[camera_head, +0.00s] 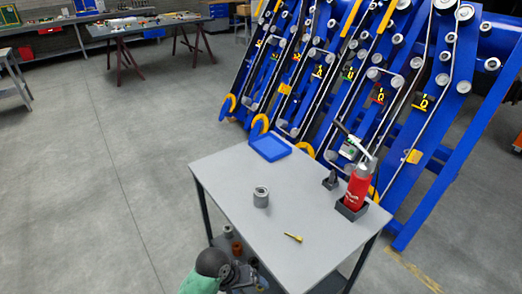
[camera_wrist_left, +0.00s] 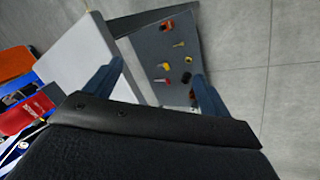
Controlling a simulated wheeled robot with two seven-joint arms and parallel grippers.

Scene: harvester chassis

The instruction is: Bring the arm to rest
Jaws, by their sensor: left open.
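My left arm comes in at the bottom of the head view. Its left gripper (camera_head: 245,276) is beside the near edge of the grey table (camera_head: 235,170), below the level of its top. In the left wrist view the two fingers of my left gripper (camera_wrist_left: 160,75) stand wide apart, open, with nothing between the tips. Beyond them is the lower shelf (camera_wrist_left: 150,50) with several small parts on it. My right arm and gripper are not in view.
On the table stand a grey cylinder (camera_head: 261,197), a blue tray (camera_head: 269,146), a small yellow part (camera_head: 293,237) and a red fire extinguisher (camera_head: 356,186) in a dark holder. Blue harvester machinery (camera_head: 330,75) is behind. Open floor (camera_head: 120,190) lies to the left.

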